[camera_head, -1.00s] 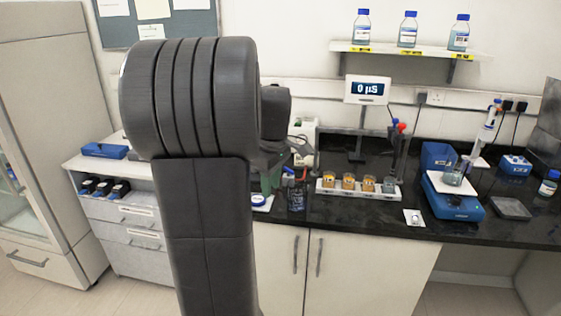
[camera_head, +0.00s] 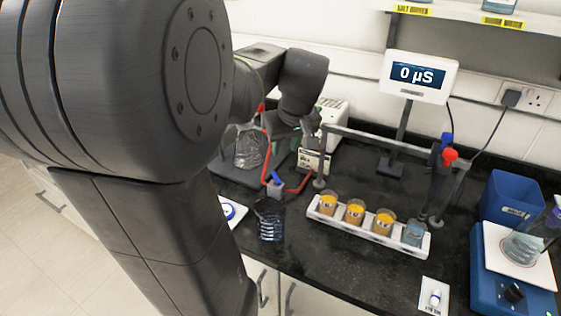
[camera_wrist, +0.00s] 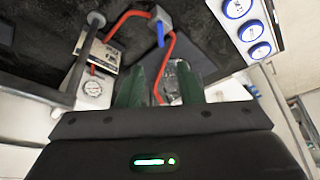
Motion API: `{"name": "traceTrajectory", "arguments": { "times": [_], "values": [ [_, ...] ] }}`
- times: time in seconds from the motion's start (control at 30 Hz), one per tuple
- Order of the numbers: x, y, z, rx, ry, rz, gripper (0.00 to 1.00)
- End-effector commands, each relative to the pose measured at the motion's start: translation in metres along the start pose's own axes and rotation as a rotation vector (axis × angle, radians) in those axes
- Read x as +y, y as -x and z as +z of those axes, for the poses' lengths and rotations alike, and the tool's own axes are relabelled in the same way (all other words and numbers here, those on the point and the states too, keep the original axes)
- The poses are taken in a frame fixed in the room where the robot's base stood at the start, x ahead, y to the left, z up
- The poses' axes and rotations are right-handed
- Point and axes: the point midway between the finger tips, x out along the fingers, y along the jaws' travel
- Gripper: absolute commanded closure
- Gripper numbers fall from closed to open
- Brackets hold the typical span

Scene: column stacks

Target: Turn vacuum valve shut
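The vacuum valve is a small grey block with a blue lever (camera_head: 277,181) on red tubing (camera_head: 300,183), at the bench's left part. In the wrist view the lever (camera_wrist: 160,34) hangs downward in the picture from the block (camera_wrist: 158,14), and red tubing leaves the block on both sides. My gripper (camera_head: 298,134) is behind the valve in the head view, partly hidden by my arm. In the wrist view its two green fingers (camera_wrist: 160,88) are apart, with a gap between them. The lever shows beyond the fingertips, apart from them.
A clear flask (camera_head: 247,151) stands by the tubing; a labelled box (camera_head: 313,161) is beside my gripper. A gauge (camera_wrist: 92,90) shows in the wrist view.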

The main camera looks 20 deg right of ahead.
Motion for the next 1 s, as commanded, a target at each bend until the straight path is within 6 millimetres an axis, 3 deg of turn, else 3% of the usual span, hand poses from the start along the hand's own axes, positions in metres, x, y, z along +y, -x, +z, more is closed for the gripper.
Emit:
{"name": "traceTrajectory", "arguments": {
  "times": [0.17,0.7,1.0],
  "values": [
    [0.000,-0.014,0.001,-0.001,-0.006,-0.001,0.67],
    [0.000,-0.116,0.001,-0.002,-0.003,-0.001,0.67],
    [0.000,-0.137,0.001,0.000,-0.003,0.000,0.67]
  ]
}}
